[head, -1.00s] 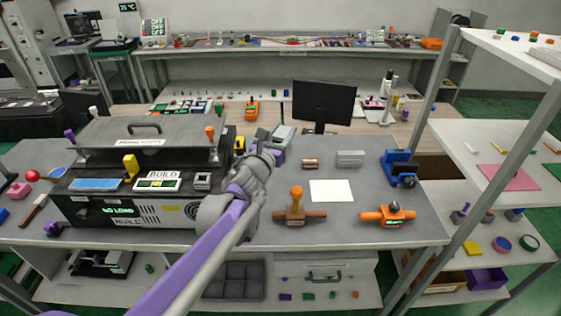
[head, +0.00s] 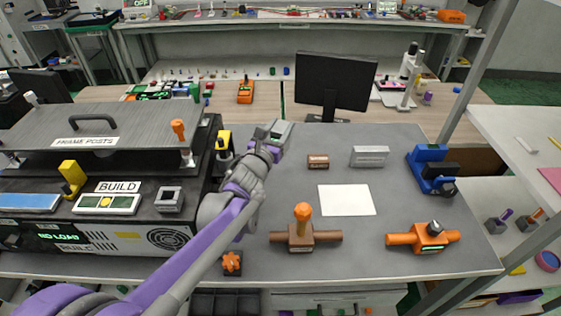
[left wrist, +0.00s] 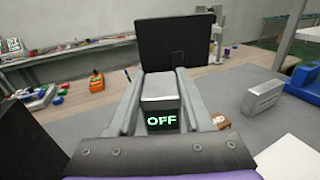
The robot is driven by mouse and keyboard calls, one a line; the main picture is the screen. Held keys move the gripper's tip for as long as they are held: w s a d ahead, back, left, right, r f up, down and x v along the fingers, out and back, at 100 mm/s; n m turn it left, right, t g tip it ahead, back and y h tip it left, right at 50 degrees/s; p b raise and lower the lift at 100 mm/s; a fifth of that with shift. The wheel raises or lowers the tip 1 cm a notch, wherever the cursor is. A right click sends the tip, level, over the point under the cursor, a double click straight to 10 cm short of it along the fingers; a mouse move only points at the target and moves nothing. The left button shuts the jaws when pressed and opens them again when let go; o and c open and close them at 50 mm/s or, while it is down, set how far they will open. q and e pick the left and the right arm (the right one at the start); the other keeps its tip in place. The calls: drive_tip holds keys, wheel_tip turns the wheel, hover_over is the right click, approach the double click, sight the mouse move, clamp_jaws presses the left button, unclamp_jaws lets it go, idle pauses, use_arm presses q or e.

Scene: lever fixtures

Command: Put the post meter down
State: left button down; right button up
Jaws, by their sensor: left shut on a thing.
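The post meter, a small grey box with a green OFF display, shows in the left wrist view (left wrist: 160,98) between the two fingers. In the head view the meter (head: 281,130) sits at the tip of my left arm, over the back part of the grey bench (head: 390,235). My left gripper (head: 271,142) is shut on it. Whether the meter's underside touches the bench is hidden. My right gripper is in neither view.
The black BUILD machine (head: 110,210) stands left of my arm. A copper block (head: 318,161), a silver block (head: 369,156) and a white sheet (head: 346,200) lie to the right. A monitor (head: 334,80) stands behind. Valve fixtures (head: 302,235) are in front; bare bench lies between.

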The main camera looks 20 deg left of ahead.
use_arm(q)
wheel_tip(320, 180, down, 4)
drive_tip(key=shift+f+b, duration=0.2)
drive_tip(key=shift+b, duration=0.15)
drive_tip(key=shift+f+b, duration=0.3)
drive_tip(key=shift+f, duration=1.4)
drive_tip(key=c, duration=0.6)
unclamp_jaws()
drive_tip(key=shift+f, duration=0.15)
drive_tip(key=shift+r, duration=0.3)
drive_tip(key=s, duration=0.4)
drive_tip(key=s+a, duration=0.1)
drive_tip(key=s, duration=0.7)
drive_tip(key=shift+a+f, duration=0.1)
drive_tip(key=shift+a, duration=0.05)
